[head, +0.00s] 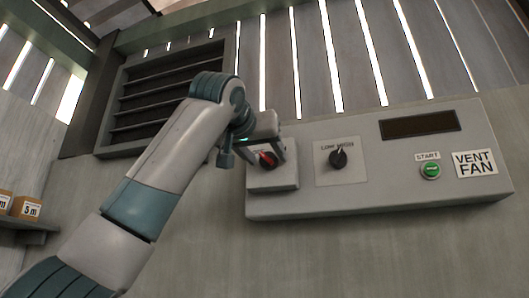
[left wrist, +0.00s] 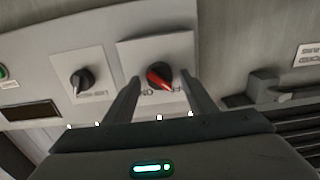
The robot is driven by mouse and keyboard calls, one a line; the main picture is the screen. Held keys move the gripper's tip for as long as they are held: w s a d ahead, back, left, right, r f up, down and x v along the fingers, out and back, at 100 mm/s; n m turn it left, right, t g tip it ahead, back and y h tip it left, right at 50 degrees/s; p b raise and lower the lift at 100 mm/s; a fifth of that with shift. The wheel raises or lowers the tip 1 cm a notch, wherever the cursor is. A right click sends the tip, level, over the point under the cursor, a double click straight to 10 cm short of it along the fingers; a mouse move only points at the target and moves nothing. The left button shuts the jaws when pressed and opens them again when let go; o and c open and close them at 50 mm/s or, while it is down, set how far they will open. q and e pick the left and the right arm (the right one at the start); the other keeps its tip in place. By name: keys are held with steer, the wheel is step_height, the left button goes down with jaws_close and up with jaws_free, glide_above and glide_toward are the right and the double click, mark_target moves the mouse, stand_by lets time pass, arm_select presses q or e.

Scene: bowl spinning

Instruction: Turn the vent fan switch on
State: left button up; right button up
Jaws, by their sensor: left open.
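The vent fan panel (head: 390,192) is a grey box on the wall, marked by a "VENT FAN" label (head: 475,163). A red switch knob (head: 267,159) sits on a raised square plate at the panel's left end. In the left wrist view the red knob (left wrist: 160,76) shows between my two fingers. My left gripper (head: 265,155) is open, with a finger on each side of the knob; I cannot tell whether they touch it. Part of the knob is hidden by the gripper in the head view. My right gripper is not in view.
A black knob (head: 338,158) is right of the red one. Farther right are a green start button (head: 430,170) and a dark display (head: 420,124). A louvred vent (head: 165,90) is behind my arm. Small boxes (head: 26,207) stand on a shelf at far left.

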arm_select(q)
steer(key=c, duration=0.9)
steer(key=shift+c, duration=0.6)
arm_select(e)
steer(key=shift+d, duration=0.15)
